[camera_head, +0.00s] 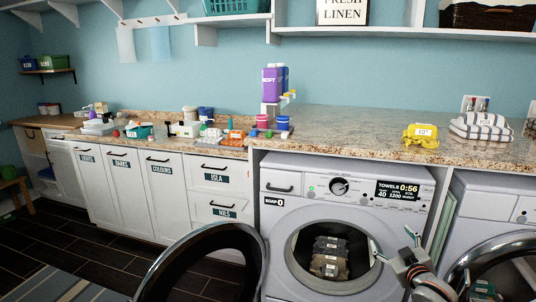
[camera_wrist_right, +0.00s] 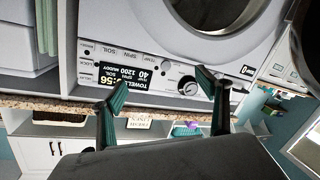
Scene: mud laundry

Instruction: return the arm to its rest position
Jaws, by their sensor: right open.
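My right gripper (camera_head: 393,242) is in front of the right side of the open washing machine (camera_head: 350,172). Its fingers are apart with nothing between them. In the right wrist view the open gripper (camera_wrist_right: 162,82) shows with the upside-down washer panel beyond it. The panel reads TOWELS 0:56. Dark folded laundry (camera_head: 330,246) with labels lies inside the drum, apart from the fingers. My left gripper is not in view.
The washer's round door (camera_head: 180,262) stands open at the left. A second machine (camera_head: 490,200) with an open door is close at the right. The granite counter (camera_head: 350,132) holds a yellow cloth (camera_head: 420,136) and striped towels (camera_head: 482,126).

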